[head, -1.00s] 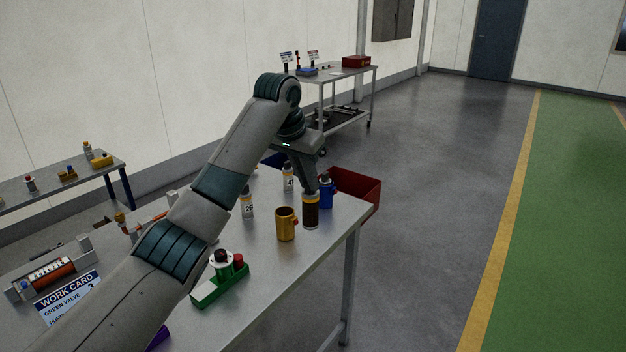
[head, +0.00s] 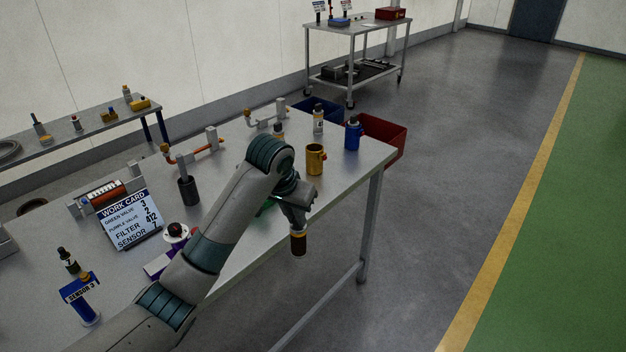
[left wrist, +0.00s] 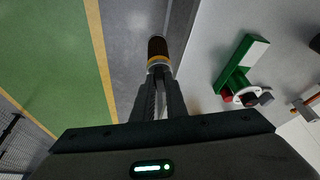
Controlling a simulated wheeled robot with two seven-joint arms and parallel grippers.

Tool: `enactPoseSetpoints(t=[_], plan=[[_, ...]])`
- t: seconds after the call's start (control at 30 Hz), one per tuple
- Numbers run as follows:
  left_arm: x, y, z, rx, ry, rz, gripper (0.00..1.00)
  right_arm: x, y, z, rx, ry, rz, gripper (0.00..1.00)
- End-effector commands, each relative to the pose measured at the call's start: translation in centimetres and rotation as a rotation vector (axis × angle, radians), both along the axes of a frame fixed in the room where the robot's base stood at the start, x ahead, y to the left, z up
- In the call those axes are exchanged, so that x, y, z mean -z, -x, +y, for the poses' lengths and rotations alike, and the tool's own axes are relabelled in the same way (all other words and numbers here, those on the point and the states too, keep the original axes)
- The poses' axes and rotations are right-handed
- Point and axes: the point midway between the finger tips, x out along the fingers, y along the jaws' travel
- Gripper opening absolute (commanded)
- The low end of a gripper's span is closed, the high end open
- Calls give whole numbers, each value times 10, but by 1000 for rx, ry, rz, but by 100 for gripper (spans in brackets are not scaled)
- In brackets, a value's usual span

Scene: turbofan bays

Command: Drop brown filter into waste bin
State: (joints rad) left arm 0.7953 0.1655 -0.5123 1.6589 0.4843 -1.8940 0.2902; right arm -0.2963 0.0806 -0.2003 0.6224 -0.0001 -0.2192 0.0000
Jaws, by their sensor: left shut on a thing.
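The brown filter (head: 298,243), a dark brown cylinder with an orange band, hangs upright below my left gripper (head: 297,226). The gripper is shut on its top end. The filter is beyond the table's front edge with floor behind it in the head view. In the left wrist view the filter (left wrist: 157,48) sticks out from the closed fingers (left wrist: 159,72), apart from the table. A red open bin (head: 394,142) is behind the table's far right end, and a blue bin (head: 318,109) is behind its back edge. No label shows which is for waste. My right gripper is not in view.
On the metal table (head: 335,187) stand a gold mug-like part (head: 315,159), a blue container (head: 353,135) and a white bottle (head: 318,121). A green fixture (left wrist: 238,68) is near the edge. The grey floor (head: 430,220) to the right is clear.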

Motion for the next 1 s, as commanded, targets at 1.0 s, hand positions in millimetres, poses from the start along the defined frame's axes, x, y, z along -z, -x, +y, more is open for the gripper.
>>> enactPoseSetpoints(t=[1.0], plan=[[111, 282, 101, -336, 2, -24, 0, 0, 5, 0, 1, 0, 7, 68]])
